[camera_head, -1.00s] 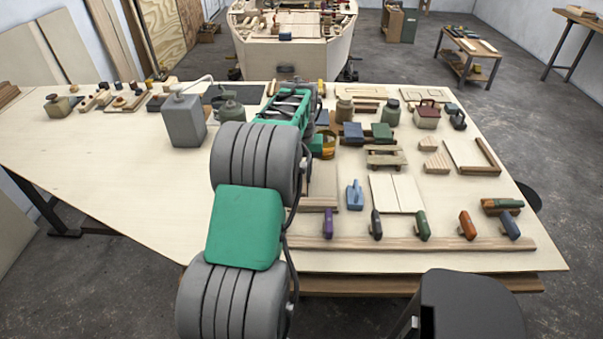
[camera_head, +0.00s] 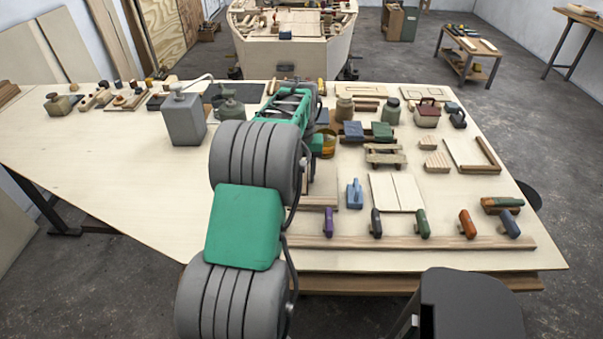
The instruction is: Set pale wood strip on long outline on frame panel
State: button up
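At the back of the bench, two pale flat panels show outlines or slots: one left of centre (camera_head: 362,90) and one farther right (camera_head: 424,94). I cannot tell for sure which is the frame panel, and the long outline is too small to make out. I cannot pick out the pale wood strip with certainty. My arm reaches from the front over the bench to its back part. My gripper is at the arm's far end, near the back edge, left of the panels. Its fingers are mostly hidden behind the green arm link, so I cannot see whether they hold anything.
A grey canister (camera_head: 184,120) stands left of my arm. Right of it are jars, blue and green boxes (camera_head: 382,131), a small pallet (camera_head: 385,155) and a red-lidded box (camera_head: 427,115). Several coloured handles line a long front board (camera_head: 440,243).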

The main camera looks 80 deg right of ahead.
jog(key=shift+o, duration=0.5)
notch_tip(320, 180, up, 8)
jog(key=shift+f+b, duration=0.1)
jog(key=shift+b, duration=0.3)
